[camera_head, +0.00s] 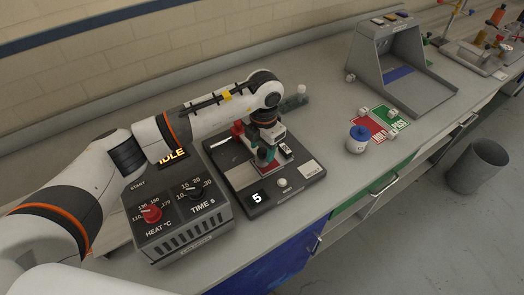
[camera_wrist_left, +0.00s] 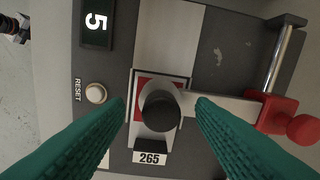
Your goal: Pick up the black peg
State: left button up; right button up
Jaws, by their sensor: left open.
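The black peg (camera_wrist_left: 160,110) stands in the wrist view as a round dark knob seen from above, over a red square with a white border. A label reading 265 (camera_wrist_left: 149,159) lies just beside it. My left gripper (camera_wrist_left: 162,104) is open, with one green fingertip on each side of the peg and a visible gap on both sides. In the head view my left gripper (camera_head: 264,158) points down over the dark counter device (camera_head: 240,184), and the peg is hidden or too small to make out there. My right gripper is not in view.
The device has a red knob (camera_wrist_left: 304,130) on a metal rod, a "5" display (camera_wrist_left: 95,22) and a reset button (camera_wrist_left: 96,93). Left of it stands a control box (camera_head: 183,228) with dials. A blue-white jar (camera_head: 358,139) and red-green pads (camera_head: 381,122) lie to the right.

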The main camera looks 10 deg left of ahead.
pick_arm(q)
jog(key=shift+w+f, duration=0.1)
jog(key=shift+f, duration=0.15)
grip_shut()
